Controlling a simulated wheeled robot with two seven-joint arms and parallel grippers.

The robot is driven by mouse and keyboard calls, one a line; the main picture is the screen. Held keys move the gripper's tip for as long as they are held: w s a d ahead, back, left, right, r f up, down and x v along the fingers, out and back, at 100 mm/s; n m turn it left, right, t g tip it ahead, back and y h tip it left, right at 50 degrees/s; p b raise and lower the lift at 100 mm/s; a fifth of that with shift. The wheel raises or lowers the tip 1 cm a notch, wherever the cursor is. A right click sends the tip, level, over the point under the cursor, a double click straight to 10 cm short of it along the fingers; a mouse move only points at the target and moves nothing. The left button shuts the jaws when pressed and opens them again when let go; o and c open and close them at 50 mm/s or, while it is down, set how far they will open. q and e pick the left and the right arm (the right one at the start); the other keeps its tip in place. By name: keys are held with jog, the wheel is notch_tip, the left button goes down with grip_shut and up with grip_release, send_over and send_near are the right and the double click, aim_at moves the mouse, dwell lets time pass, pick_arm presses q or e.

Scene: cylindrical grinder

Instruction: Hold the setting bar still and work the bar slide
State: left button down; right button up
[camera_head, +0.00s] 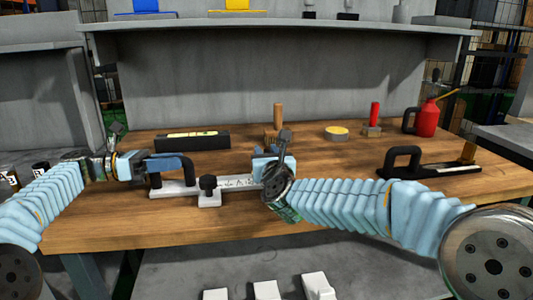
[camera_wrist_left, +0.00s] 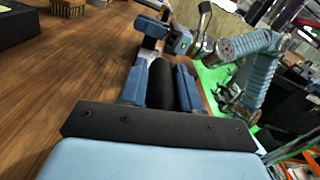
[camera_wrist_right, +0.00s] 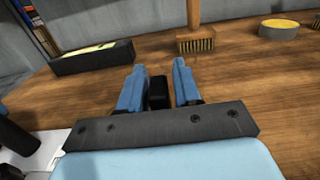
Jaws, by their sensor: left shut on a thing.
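The setting bar (camera_head: 238,183) is a pale bar with scale marks, lying along the front of the wooden bench. My right gripper (camera_head: 268,168) is over the bar's right end. In the right wrist view its fingers stand apart on either side of a small black block (camera_wrist_right: 158,93), likely the bar slide, with a visible gap at the right finger.
A black knob on a white block (camera_head: 208,188) stands between my grippers. Behind are a black case (camera_head: 190,141), a wooden-handled brush (camera_head: 277,120), a yellow-topped tin (camera_head: 337,132) and a red oil can (camera_head: 427,120). A black-handled tool (camera_head: 425,165) lies at right.

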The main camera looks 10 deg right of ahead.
grip_shut()
jog(key=a, duration=0.5)
jog(key=shift+s, duration=0.1)
jog(key=shift+o, duration=1.3)
grip_release()
